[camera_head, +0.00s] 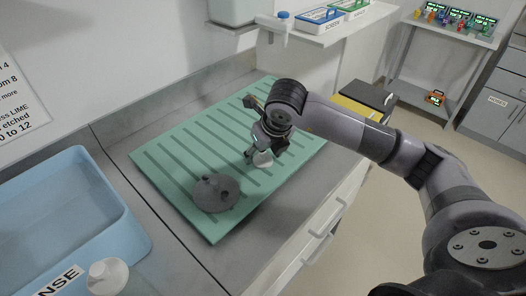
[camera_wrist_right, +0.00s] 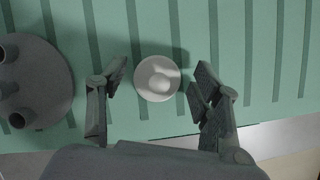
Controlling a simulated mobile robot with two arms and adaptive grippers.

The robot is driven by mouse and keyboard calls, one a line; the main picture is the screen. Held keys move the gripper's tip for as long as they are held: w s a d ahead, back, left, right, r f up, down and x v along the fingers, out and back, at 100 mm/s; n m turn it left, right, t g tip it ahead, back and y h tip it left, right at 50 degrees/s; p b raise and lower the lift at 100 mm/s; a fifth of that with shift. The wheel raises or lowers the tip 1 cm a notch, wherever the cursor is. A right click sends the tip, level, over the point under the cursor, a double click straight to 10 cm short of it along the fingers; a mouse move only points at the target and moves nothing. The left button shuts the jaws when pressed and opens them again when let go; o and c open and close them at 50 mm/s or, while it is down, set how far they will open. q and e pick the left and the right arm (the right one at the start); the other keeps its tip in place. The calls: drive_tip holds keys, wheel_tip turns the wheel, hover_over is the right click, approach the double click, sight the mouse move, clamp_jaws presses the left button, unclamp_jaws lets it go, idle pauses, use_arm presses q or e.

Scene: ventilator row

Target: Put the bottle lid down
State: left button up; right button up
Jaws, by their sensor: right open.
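The white round bottle lid (camera_wrist_right: 158,78) lies on the green ribbed mat (camera_wrist_right: 215,20), between the spread fingers of my right gripper (camera_wrist_right: 158,90) in the wrist view. Neither finger touches it there. In the head view the lid (camera_head: 262,160) shows just below my right gripper (camera_head: 264,150), which is open over the mat (camera_head: 160,150). My left gripper is not in view.
A grey dome-shaped part with stubby ports (camera_head: 216,192) stands on the mat left of the lid. A blue tray (camera_head: 125,225) and a white-capped bottle (camera_head: 108,274) are at the lower left. The mat's far part is clear.

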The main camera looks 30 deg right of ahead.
drive_tip(key=shift+r, duration=0.15)
drive_tip(key=v, duration=1.2)
drive_tip(key=shift+b, duration=0.35)
drive_tip(key=shift+w, duration=0.1)
